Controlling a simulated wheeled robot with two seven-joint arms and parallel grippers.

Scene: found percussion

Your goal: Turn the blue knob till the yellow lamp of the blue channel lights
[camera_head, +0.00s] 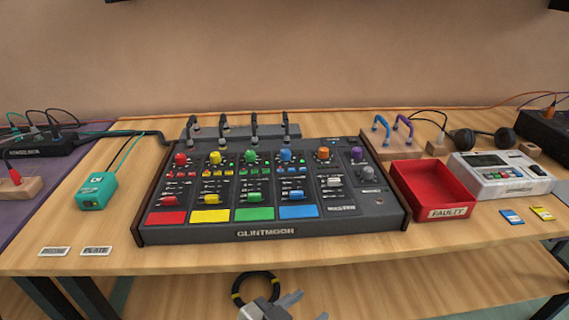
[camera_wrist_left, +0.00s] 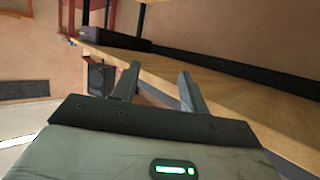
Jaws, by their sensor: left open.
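The blue knob (camera_head: 285,155) stands upright near the top of the blue channel on the black mixer panel (camera_head: 270,232). Below it are a row of small lamps or buttons, a blue fader cap (camera_head: 296,196) and a blue pad (camera_head: 298,211). I cannot tell which lamp of this channel is lit. My left gripper (camera_head: 270,304) is at the bottom edge of the head view, in front of and below the table edge, well apart from the knob. In the left wrist view its two fingers (camera_wrist_left: 157,74) are spread and empty. My right gripper is not in view.
Red, yellow, green and orange knobs flank the blue one. Thin black cables (camera_head: 254,125) arch behind the panel. A red tray (camera_head: 446,212) marked FAULTY stands right of it, a teal box (camera_head: 96,191) left. A black-and-yellow ring (camera_head: 237,298) is below the table edge.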

